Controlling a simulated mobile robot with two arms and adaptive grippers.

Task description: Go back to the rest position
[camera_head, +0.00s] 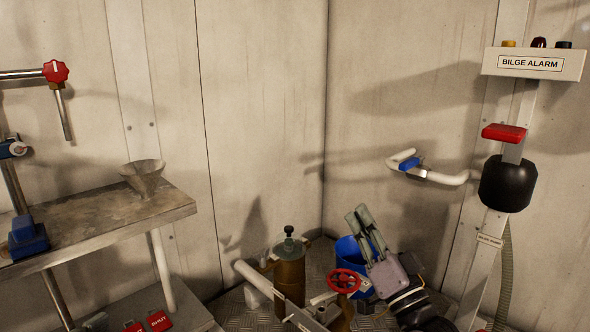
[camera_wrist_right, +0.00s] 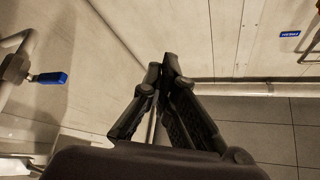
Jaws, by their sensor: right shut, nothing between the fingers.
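My right gripper (camera_head: 357,214) is in the lower middle of the head view, its grey-green fingers pointing up and close together. In the right wrist view the dark fingers (camera_wrist_right: 163,62) meet at their tips, with nothing between them. The gripper appears in front of a blue bucket (camera_head: 346,251), partly hiding it. I cannot tell its exact distance from the bucket. My left gripper is not in view.
A brown cylinder (camera_head: 290,276) and a red handwheel (camera_head: 343,281) stand left of the gripper. A bench (camera_head: 100,222) with a funnel (camera_head: 144,176) is at left. A white pipe with a blue handle (camera_head: 410,164) and the bilge alarm box (camera_head: 533,64) are at right.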

